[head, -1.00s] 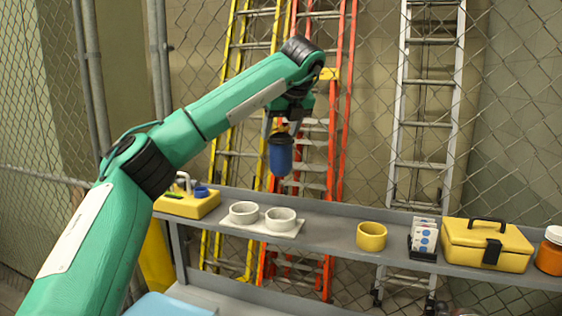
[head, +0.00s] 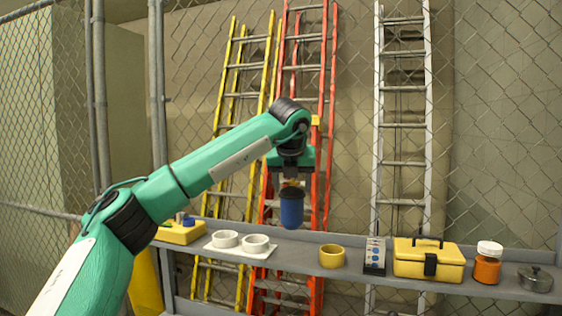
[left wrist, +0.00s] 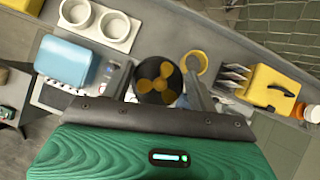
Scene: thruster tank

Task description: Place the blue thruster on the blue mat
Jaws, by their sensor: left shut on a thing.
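The blue thruster (head: 291,211) hangs upright below my left gripper (head: 291,183), which is shut on it. In the head view it is in front of the shelf's back edge, left of a yellow ring. In the left wrist view the thruster shows from above as a dark round rim with a yellow propeller (left wrist: 157,82), between the fingers of my left gripper (left wrist: 158,90). A light blue, rounded, pad-like thing (left wrist: 66,62) lies at the left of the wrist view. I cannot tell for sure that it is the blue mat. My right gripper is not in view.
The grey shelf (head: 300,262) holds a yellow box (head: 180,234), two white rings (head: 240,241), a yellow ring (head: 332,256), a packet holder (head: 375,256), a yellow toolbox (head: 428,261), an orange jar (head: 487,268) and a metal pot (head: 535,279). A wire fence stands behind.

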